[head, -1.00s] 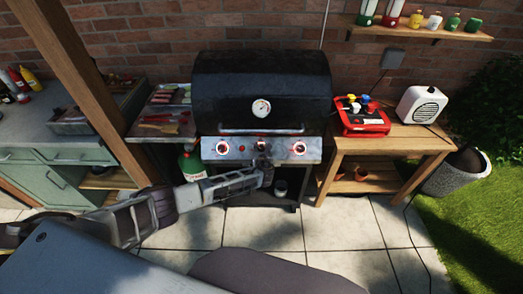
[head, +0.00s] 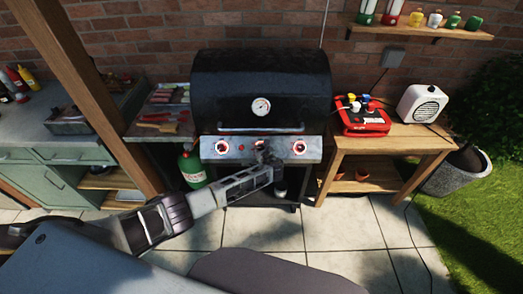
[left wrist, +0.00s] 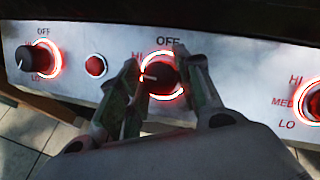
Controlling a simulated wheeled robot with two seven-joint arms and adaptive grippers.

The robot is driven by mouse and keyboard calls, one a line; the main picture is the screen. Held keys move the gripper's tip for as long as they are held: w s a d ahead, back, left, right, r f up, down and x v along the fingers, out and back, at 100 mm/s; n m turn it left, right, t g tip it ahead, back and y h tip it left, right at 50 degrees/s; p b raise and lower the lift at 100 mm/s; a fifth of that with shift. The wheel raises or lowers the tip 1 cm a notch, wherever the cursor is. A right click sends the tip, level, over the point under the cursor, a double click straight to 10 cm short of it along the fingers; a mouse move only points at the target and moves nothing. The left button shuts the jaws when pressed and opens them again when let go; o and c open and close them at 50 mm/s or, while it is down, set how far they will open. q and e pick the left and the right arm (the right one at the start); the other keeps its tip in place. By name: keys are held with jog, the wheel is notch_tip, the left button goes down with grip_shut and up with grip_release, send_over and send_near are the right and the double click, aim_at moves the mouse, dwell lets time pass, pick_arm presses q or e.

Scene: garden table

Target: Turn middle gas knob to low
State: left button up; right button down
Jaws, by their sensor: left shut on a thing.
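The black gas grill (head: 261,90) has a metal control panel (head: 205,141) with red-lit knobs. The middle gas knob (left wrist: 164,79) is dark with a glowing red ring; OFF shows above it and HI at its upper left. Its white mark points left, a little below HI; the labels lower down are hidden by my finger. My left gripper (left wrist: 165,75) is shut on this knob, one finger on each side; it also shows in the head view (head: 267,154), where it covers most of the knob. My right gripper is not in view.
The left knob (left wrist: 30,60), a small red button (left wrist: 95,66) and the right knob (left wrist: 314,103) sit on the same panel. A green gas bottle (head: 192,168) stands below left. A wooden side table (head: 400,138) with a red device is at right.

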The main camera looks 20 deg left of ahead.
pick_arm(q)
jog(key=n+g, duration=0.1)
jog(key=n, duration=0.1)
jog(key=n+y, duration=0.1)
jog(key=n, duration=0.2)
jog(key=shift+g+b, duration=0.4)
jog(key=n+g, duration=0.2)
jog(key=n, duration=0.3)
jog(key=shift+w+n, duration=0.1)
jog(key=shift+n, duration=0.2)
jog(key=o, duration=1)
jog(key=shift+a, duration=0.1)
jog(key=shift+r, duration=0.1)
jog(key=shift+d+r, duration=0.1)
jog(key=shift+d, duration=0.1)
jog(key=shift+v, duration=0.95)
jog(key=v, duration=0.9)
jog(key=shift+s+r, duration=0.25)
jog(key=shift+s, duration=0.05)
